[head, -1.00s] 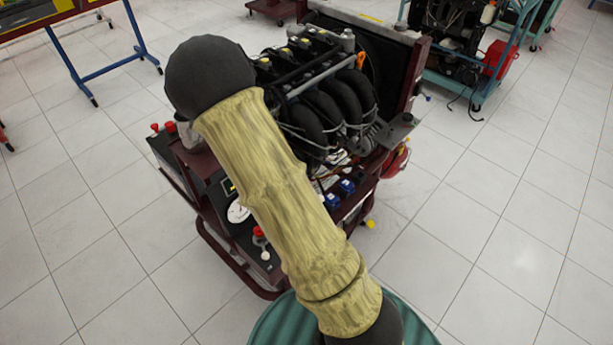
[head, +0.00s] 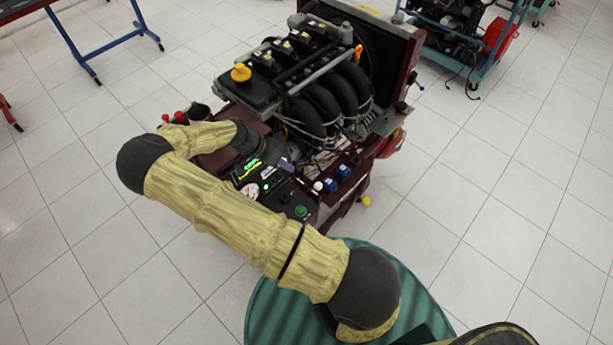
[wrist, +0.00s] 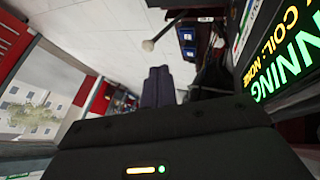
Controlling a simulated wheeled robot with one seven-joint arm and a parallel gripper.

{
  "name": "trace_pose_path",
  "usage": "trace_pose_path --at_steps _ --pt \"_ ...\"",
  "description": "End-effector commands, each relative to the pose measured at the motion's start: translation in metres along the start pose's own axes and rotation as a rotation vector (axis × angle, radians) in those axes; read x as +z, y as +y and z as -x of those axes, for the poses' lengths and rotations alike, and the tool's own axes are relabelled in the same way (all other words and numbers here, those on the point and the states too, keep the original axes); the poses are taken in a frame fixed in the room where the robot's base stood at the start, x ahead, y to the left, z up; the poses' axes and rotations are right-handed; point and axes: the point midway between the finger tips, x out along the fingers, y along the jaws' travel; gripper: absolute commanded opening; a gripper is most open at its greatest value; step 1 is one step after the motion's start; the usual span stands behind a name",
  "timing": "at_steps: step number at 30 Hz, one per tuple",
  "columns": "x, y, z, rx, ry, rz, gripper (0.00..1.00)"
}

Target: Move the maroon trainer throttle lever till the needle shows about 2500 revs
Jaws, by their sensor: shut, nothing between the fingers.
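The maroon trainer (head: 230,118) carries an engine and a dark control panel at its near side. A pale round knob (head: 318,186), seemingly the throttle lever's, shows at the panel's right part. In the wrist view the lever (wrist: 148,45) is a thin rod with a pale ball, just beyond and left of my fingertips, apart from them. My gripper (wrist: 158,74) is shut and empty. In the head view its purplish fingers (head: 287,164) are over the panel, left of the knob. The round dial (head: 249,190) is partly covered by my arm; its needle is too small to read.
A lit display (wrist: 285,50) beside my gripper reads "NNING" and "COIL: NONE" in part. A green button (head: 301,211) and blue parts (head: 343,172) are near the knob. The engine (head: 320,85) rises behind the panel. Tiled floor (head: 480,220) is clear at right.

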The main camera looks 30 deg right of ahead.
Motion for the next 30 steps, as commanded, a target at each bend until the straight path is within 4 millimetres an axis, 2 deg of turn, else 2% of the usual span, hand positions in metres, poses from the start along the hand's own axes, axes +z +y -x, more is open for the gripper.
trace_pose_path --at_steps 8,22,30 --pt "-0.001 0.001 -0.015 0.003 0.000 0.001 0.00" --pt "-0.001 0.002 -0.089 0.003 -0.001 0.001 0.00" --pt "0.000 0.000 -0.101 -0.001 -0.001 0.002 0.00"
